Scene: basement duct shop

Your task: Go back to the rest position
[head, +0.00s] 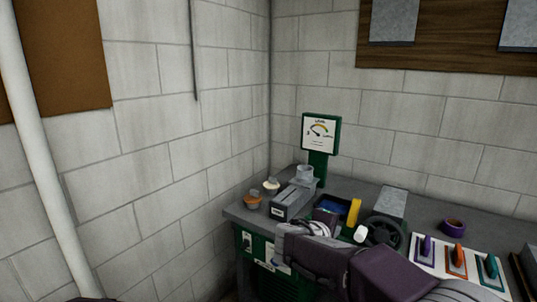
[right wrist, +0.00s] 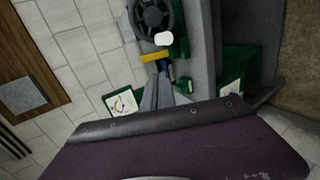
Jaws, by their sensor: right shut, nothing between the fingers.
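My right gripper (head: 324,218) is over the front part of the grey workbench (head: 235,213), with my purple and grey arm reaching in from the lower right. In the right wrist view its grey fingers (right wrist: 165,92) are together with nothing between them. Beyond them show a yellow piece (right wrist: 155,57) and a white piece (right wrist: 163,39). The purple wrist housing fills the lower part of that view. My left gripper is in neither view.
On the bench are a grey box (head: 292,200), small bowls (head: 252,202), a dark round wheel (head: 383,232), a purple tape roll (head: 453,228) and a white board (head: 430,250) with coloured handles. A green gauge stand (head: 319,136) rises at the back. Block walls meet behind the bench.

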